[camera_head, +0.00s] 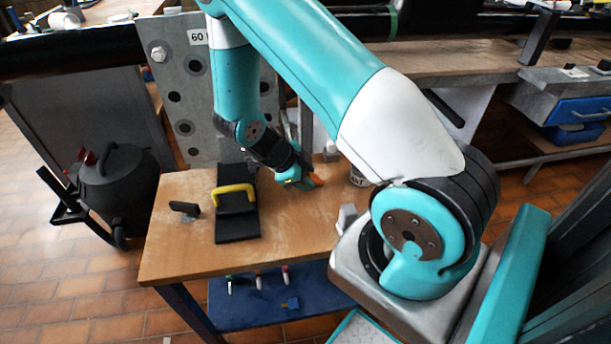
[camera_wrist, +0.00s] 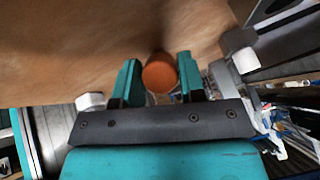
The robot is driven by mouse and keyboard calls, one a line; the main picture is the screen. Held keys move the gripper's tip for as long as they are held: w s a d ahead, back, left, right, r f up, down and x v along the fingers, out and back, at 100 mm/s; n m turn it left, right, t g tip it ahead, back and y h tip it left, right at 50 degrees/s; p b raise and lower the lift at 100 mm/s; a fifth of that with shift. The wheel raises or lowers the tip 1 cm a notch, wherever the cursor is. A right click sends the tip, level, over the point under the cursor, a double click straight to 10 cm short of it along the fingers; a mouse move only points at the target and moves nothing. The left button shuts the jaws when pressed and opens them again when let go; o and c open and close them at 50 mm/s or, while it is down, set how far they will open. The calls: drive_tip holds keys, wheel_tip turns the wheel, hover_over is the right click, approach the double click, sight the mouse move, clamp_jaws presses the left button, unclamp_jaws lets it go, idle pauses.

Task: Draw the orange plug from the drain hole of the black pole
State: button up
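The orange plug (camera_wrist: 160,74) shows as a round orange end between the two teal fingers in the wrist view. My gripper (camera_wrist: 160,82) appears shut on it, with a finger against each side. Whether the plug touches the tabletop I cannot tell. The black pole (camera_head: 70,52) runs across the back of the head view, partly behind the grey flange plate and my arm. Its drain hole is not visible.
A black canister (camera_head: 115,190) is at left. The table's front left is clear.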

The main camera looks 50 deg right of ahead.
drive_tip(key=o, duration=0.4)
drive_tip(key=shift+r, duration=0.1)
drive_tip(key=p+v, duration=0.1)
drive_tip(key=v, duration=1.6)
drive_tip(key=shift+r, duration=0.1)
